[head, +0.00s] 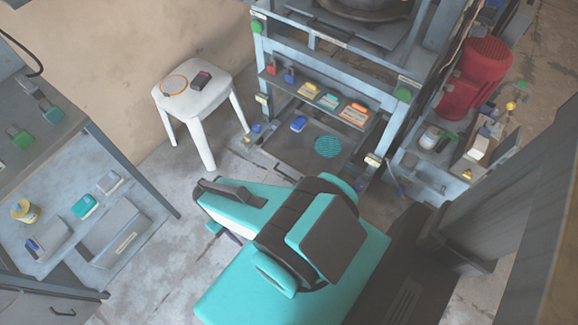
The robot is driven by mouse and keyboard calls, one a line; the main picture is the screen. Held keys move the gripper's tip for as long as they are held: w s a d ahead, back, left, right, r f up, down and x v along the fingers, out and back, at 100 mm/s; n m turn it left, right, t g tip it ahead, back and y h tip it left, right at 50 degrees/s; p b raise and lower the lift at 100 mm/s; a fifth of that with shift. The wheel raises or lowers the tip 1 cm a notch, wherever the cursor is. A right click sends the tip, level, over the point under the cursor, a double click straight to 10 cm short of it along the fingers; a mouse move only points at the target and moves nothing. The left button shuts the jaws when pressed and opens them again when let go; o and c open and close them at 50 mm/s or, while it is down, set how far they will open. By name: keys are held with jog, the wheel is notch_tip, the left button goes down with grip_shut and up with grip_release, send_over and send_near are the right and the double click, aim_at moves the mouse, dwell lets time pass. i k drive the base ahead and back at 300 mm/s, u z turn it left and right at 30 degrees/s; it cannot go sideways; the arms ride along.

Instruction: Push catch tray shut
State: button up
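The press frame (318,58) stands at the upper middle. Low between its legs is a dark, flat tray (285,152), which looks like the catch tray. A blue item (298,124) and a round teal ribbed disc (328,147) show at it. Its front edge is partly hidden by my arm, so I cannot tell how far it stands out. My teal and black arm fills the lower middle. Small teal and purple parts under its left end may belong to my gripper (222,233). Its fingers cannot be made out, and no contact with the tray shows.
A white stool (197,106) with a ring and a small dark box stands left of the press. A grey shelf unit (105,243) is at the left. A red motor (476,76) and a cluttered bench (453,150) are at the right. Bare floor lies between stool and shelf unit.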

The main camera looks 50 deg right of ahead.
aim_at(296, 152)
jog(key=z, duration=0.95)
jog(key=k, duration=0.65)
jog(key=z, duration=0.35)
jog(key=i, duration=0.5)
jog(key=u, duration=0.05)
